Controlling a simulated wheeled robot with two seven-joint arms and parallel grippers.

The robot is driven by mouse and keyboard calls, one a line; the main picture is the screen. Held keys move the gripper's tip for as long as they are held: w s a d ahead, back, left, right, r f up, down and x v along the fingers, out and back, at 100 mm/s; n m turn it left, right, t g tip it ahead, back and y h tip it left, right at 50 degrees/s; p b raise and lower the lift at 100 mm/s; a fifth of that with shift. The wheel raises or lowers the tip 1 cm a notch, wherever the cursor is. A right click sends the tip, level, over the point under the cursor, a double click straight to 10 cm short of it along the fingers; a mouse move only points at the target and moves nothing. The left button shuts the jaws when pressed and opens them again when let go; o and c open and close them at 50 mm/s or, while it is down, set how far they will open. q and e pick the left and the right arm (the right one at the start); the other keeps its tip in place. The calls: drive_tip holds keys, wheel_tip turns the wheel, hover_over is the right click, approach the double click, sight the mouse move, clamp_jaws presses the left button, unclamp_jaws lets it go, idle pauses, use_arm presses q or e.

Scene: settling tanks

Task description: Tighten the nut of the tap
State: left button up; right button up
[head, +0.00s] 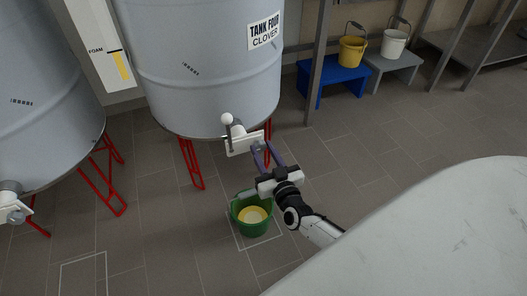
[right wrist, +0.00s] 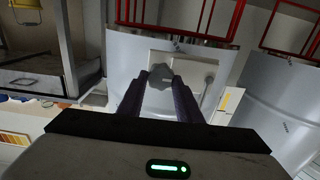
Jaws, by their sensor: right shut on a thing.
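The tap (head: 240,141) sits low on the front of the tank (head: 205,75) labelled "TANK FOUR CLOVER". It has a pale plate and a white ball-ended lever (head: 227,120). My right gripper (head: 262,149) reaches up to the right side of the tap with its purple fingers. In the right wrist view the grey lobed nut (right wrist: 160,78) is between the fingertips, and the gripper is shut on it. The nut is mostly hidden by the fingers in the head view. My left gripper is not in view.
A green bucket (head: 238,222) with yellowish contents stands on the floor below the tap. Another tank (head: 45,100) with its own tap (head: 12,206) is at the left. A blue stool (head: 330,77) bears a yellow bucket (head: 352,50). A pale rounded surface (head: 430,240) fills the lower right.

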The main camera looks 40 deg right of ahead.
drive_tip(key=m, duration=0.4)
drive_tip(key=m+b, duration=0.1)
drive_tip(key=m, duration=0.4)
drive_tip(key=shift+d+f, duration=0.1)
drive_tip(key=shift+f, duration=0.05)
drive_tip(key=shift+m, duration=0.9)
drive_tip(key=m+b, duration=0.1)
drive_tip(key=m, duration=0.1)
drive_tip(key=shift+s+f+m, duration=0.1)
drive_tip(key=shift+m, duration=0.3)
drive_tip(key=shift+m+b, duration=0.35)
drive_tip(key=shift+m, duration=0.35)
drive_tip(key=shift+m+b, duration=0.4)
drive_tip(key=shift+m, duration=0.9)
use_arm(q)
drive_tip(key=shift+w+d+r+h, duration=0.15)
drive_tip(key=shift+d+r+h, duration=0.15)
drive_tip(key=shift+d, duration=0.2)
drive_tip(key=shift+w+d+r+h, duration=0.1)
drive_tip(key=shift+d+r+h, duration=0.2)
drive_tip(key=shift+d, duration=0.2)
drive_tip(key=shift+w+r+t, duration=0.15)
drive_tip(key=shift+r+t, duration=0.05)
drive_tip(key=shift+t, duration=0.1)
use_arm(e)
drive_tip(key=shift+m, duration=0.3)
